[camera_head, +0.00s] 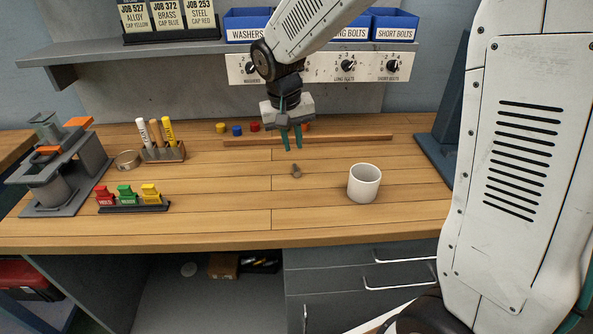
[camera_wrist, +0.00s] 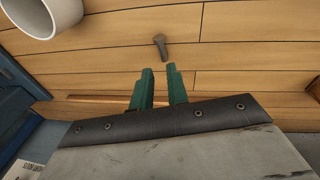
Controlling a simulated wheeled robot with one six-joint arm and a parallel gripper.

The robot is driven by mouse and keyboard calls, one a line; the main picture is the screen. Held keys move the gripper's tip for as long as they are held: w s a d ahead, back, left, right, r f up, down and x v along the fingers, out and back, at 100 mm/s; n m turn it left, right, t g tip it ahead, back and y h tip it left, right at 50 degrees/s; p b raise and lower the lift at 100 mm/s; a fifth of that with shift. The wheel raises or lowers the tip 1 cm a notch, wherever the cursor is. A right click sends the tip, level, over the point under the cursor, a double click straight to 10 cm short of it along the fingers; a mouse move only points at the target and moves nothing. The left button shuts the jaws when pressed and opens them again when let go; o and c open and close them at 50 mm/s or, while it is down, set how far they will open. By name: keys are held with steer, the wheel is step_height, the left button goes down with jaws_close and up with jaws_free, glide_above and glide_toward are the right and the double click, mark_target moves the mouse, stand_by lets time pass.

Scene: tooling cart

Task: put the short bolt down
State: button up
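The short bolt (camera_head: 296,170), small and grey, is on the wooden worktop between the white mug and the row of small coloured caps. It also shows in the wrist view (camera_wrist: 161,47), just beyond my fingertips. I cannot tell whether it stands or lies. My gripper (camera_head: 292,147) hangs above and behind the bolt with its green fingers pointing down. In the wrist view the fingers (camera_wrist: 158,70) are apart with nothing between them, and the bolt is clear of them.
A white mug (camera_head: 364,183) stands right of the bolt. A low wooden strip (camera_head: 350,138) runs behind. A marker holder (camera_head: 163,154), coloured blocks on a dark stand (camera_head: 130,208) and a grey fixture (camera_head: 85,165) are at left. Labelled blue bins (camera_head: 395,25) sit on the shelf above.

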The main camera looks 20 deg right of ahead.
mark_target(296, 168)
steer(key=f, duration=0.5)
steer(key=d+f, duration=0.1)
steer(key=f, duration=0.1)
steer(key=shift+w+f, duration=0.35)
steer(key=shift+f, duration=0.05)
jaws_close()
